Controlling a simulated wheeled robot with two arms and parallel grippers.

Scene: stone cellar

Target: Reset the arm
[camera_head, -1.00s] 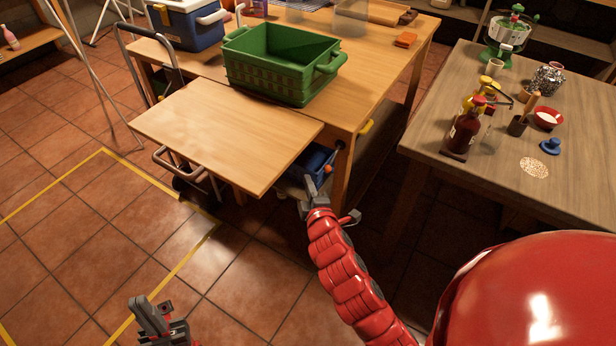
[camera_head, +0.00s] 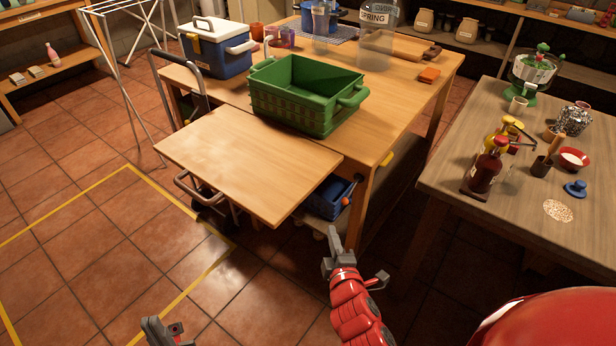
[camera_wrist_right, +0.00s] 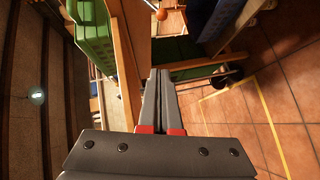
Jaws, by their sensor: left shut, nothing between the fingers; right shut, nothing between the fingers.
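My right gripper (camera_head: 333,245), on the red arm, is held out in front of the wooden table near the open space under its top. Its grey fingers are together and empty. It also shows in the right wrist view (camera_wrist_right: 160,75), fingers side by side with nothing between them. My left gripper (camera_head: 160,330) is at the bottom edge of the head view, over the tiled floor, mostly cut off. It is shut and holds nothing visible.
The wooden table (camera_head: 395,105) bears a green crate (camera_head: 300,95) and a blue cooler (camera_head: 215,55); its leaf (camera_head: 245,165) juts forward. A blue bin (camera_head: 328,196) sits below. A grey-brown table (camera_head: 480,190) with bottles stands right. Tiled floor (camera_head: 90,215) is open at left.

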